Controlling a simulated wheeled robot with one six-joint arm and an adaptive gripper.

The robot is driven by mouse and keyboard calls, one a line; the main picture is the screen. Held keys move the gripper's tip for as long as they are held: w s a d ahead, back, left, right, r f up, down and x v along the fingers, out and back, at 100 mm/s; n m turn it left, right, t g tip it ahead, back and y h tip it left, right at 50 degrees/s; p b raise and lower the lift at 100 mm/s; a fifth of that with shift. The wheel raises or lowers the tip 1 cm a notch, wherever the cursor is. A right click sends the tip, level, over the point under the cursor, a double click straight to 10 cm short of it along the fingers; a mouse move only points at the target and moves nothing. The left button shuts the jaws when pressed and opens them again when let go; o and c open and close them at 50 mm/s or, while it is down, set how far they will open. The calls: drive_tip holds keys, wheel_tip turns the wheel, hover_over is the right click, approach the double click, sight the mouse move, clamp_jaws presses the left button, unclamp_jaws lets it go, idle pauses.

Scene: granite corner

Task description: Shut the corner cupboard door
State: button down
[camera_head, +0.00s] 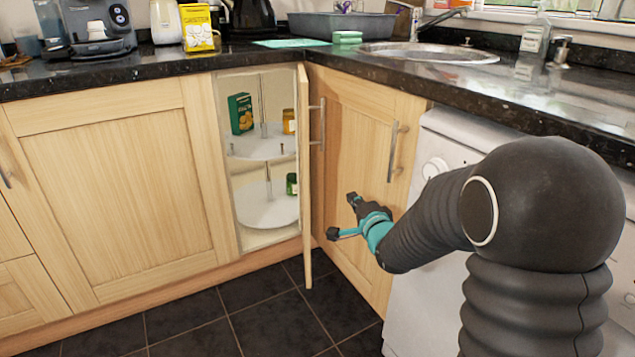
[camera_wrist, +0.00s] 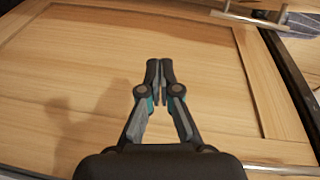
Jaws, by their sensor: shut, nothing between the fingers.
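The corner cupboard door (camera_head: 305,190) stands open, seen nearly edge-on, with a metal bar handle (camera_head: 317,122) on its right-hand face. Left of it the corner cupboard (camera_head: 262,236) is open to view, with round white shelves inside. My gripper (camera_head: 342,215) is to the right of the door's edge, low in front of the adjoining wooden front (camera_head: 350,150). In the wrist view my gripper (camera_wrist: 160,72) is shut and empty, its fingertips together over a pale wooden panel (camera_wrist: 80,70). I cannot tell which panel this is, or whether the fingers touch it.
The shelves hold a green box (camera_head: 240,114), a yellow-labelled jar (camera_head: 289,122) and a green jar (camera_head: 292,184). A second handle (camera_head: 392,150) juts from the adjoining front. A white appliance (camera_head: 450,150) stands to the right under the dark worktop (camera_head: 510,88). The tiled floor (camera_head: 255,318) in front is clear.

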drive_tip(key=w+a+f+m+y, duration=0.1)
drive_tip(key=w+a, duration=0.8)
drive_tip(key=a, duration=0.1)
drive_tip(key=shift+w+f+t+y, duration=0.15)
drive_tip(key=shift+w+t+y, duration=0.1)
drive_tip(key=shift+t+y, duration=0.05)
drive_tip(key=shift+a, duration=0.15)
idle(0.4)
